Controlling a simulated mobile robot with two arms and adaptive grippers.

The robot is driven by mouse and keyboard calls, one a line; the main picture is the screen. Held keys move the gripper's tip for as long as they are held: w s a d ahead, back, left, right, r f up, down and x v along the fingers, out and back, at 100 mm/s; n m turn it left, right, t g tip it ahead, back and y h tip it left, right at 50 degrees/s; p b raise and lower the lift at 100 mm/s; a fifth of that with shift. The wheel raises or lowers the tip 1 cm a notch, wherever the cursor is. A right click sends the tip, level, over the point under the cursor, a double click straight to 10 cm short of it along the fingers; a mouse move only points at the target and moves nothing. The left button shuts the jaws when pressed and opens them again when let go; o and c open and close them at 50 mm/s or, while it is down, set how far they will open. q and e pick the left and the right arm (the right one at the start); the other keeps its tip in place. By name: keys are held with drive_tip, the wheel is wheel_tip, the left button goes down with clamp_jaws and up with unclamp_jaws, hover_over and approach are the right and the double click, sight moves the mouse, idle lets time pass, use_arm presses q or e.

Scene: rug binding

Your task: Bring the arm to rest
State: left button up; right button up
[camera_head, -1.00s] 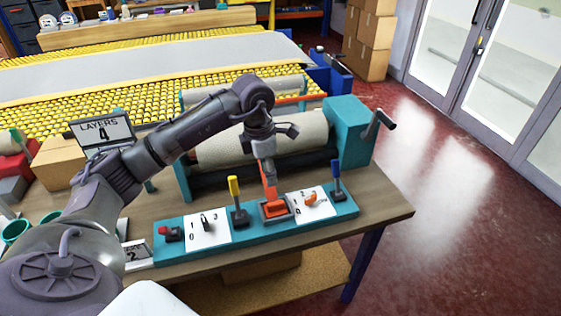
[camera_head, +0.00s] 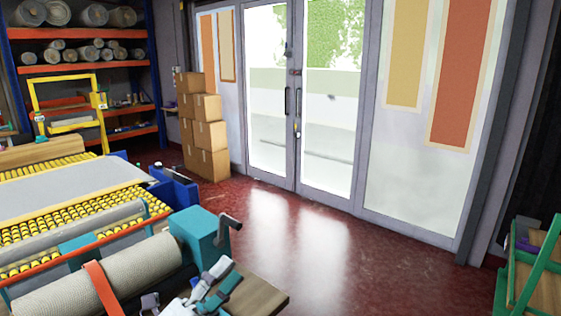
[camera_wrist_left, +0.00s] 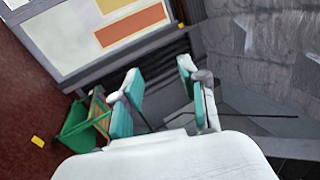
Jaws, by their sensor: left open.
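My left gripper (camera_head: 222,284) is at the bottom edge of the head view, its white and teal fingers in front of the end of the wooden bench (camera_head: 262,295). It is open. In the left wrist view its two teal-padded fingers (camera_wrist_left: 157,92) stand apart with nothing between them. Most of my left arm is out of the head view. My right gripper does not show.
A beige rug roll (camera_head: 135,272) lies by a teal crank housing (camera_head: 198,235) at lower left. Stacked cardboard boxes (camera_head: 208,135) stand before glass doors (camera_head: 300,130). A green cart (camera_head: 525,270) is at right. The red floor (camera_head: 370,260) between is clear.

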use_arm(q)
drive_tip(key=s+a+f+n+g+y, duration=0.25)
drive_tip(key=a+f+n+y, duration=0.35)
drive_tip(key=f+n+y, duration=0.3)
drive_tip(key=s+a+f+n+g+y, duration=0.1)
drive_tip(key=s+a+f+n+y, duration=0.2)
drive_tip(key=a+f+n+y, duration=0.7)
drive_tip(key=s+d+f+n+g+h, duration=0.25)
drive_tip(key=s+f+g, duration=0.25)
drive_tip(key=s, duration=0.5)
drive_tip(key=s+d+f+n+g+h, duration=0.25)
drive_tip(key=s+f+g, duration=0.3)
drive_tip(key=s, duration=0.35)
wheel_tip(320, 180, down, 25)
drive_tip(key=s+g, duration=0.1)
drive_tip(key=s, duration=0.1)
drive_tip(key=s+a+f+g, duration=0.1)
drive_tip(key=s+a+f, duration=0.1)
drive_tip(key=s+f, duration=1.4)
drive_tip(key=shift+s+a+f, duration=0.25)
drive_tip(key=shift+a+f, duration=0.1)
drive_tip(key=shift+f, duration=0.45)
